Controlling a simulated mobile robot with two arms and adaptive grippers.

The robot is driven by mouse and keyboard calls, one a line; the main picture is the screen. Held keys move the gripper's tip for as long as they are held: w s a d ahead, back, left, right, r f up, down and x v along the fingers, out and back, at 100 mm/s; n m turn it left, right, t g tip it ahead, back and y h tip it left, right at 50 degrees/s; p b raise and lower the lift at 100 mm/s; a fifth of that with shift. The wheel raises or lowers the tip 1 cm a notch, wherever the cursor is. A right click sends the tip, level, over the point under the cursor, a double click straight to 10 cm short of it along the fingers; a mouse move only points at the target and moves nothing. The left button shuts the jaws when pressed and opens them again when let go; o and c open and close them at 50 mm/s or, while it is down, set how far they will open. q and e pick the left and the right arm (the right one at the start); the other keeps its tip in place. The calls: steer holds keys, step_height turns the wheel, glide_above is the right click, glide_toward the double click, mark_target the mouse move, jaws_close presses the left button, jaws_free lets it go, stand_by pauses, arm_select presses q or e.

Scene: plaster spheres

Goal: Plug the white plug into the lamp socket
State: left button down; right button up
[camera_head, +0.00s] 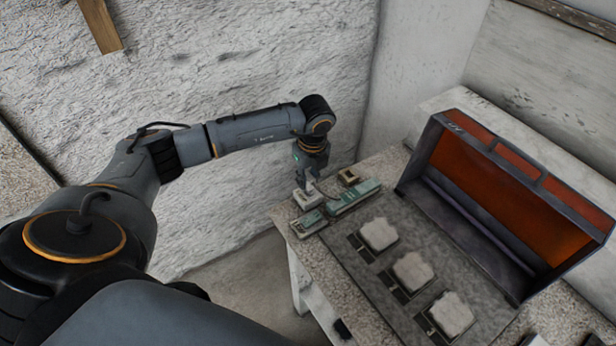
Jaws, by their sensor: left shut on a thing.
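My left arm reaches in from the left, and my left gripper (306,187) points down over the back left corner of the table. It is shut on a small white block that looks like the white plug (307,199), partly hidden by the fingers. A long grey-green strip (353,197) lies just right of the gripper. A smaller grey-green block (309,223) lies just in front of it. I cannot tell which of these is the lamp socket, or whether the plug touches either. My right gripper is not in view.
An open lamp box (510,192) with orange panels stands at the right of the table (345,279). Three pale rough blocks (379,234) sit on dark square plates in front of it. A small tan block (348,177) lies near the rough wall behind.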

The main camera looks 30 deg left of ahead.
arm_select(q)
steer(key=shift+f+b, duration=1.25)
steer(key=shift+f, duration=0.3)
steer(key=c, duration=1.1)
jaws_free()
steer(key=shift+o, duration=0.2)
steer(key=shift+r, duration=0.15)
steer(key=shift+r, duration=0.2)
steer(key=shift+r+p, duration=1.3)
steer(key=shift+r, duration=0.35)
